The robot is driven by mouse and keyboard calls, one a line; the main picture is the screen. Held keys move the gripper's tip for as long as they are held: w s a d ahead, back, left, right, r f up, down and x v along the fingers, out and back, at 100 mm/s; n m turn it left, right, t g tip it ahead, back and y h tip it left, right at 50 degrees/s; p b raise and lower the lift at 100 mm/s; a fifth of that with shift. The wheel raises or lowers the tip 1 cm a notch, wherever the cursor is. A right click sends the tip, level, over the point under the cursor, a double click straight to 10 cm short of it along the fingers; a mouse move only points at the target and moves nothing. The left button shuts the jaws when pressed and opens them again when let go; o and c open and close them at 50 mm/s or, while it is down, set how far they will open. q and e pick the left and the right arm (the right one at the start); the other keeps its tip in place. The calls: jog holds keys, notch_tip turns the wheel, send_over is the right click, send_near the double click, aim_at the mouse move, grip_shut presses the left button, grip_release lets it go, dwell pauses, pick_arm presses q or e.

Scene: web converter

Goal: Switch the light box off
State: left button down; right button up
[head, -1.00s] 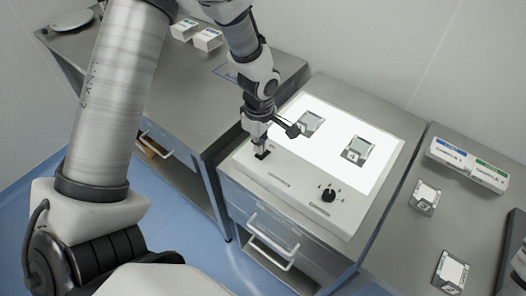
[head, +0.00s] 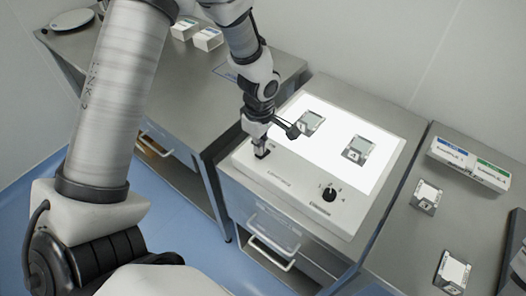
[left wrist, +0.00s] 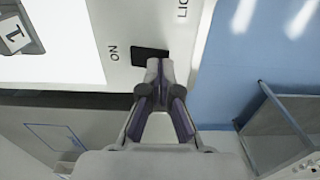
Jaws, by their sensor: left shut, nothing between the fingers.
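The light box (head: 292,196) stands on the middle cabinet, and its panel (head: 316,152) glows bright white. A black switch (left wrist: 150,56) with "ON" printed beside it is on its front strip. My left gripper (head: 261,150) points down at the left end of that strip. In the left wrist view, the closed fingertips (left wrist: 160,66) are at the switch and cover part of it. I cannot tell whether they touch it. The fingers hold nothing. My right gripper is not in view.
Two labelled blocks (head: 311,123) (head: 357,149) sit on the lit panel. A black knob (head: 329,194) is on the strip's right part. The right counter holds a blue-and-green labelled box (head: 468,165) and two more blocks (head: 425,197) (head: 452,272).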

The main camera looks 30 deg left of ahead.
pick_arm(q)
jog(key=shift+f+b, duration=0.65)
jog(key=shift+f, duration=0.15)
notch_tip(320, 180, up, 7)
jog(key=p, duration=0.5)
dwell(0.5)
dwell(0.4)
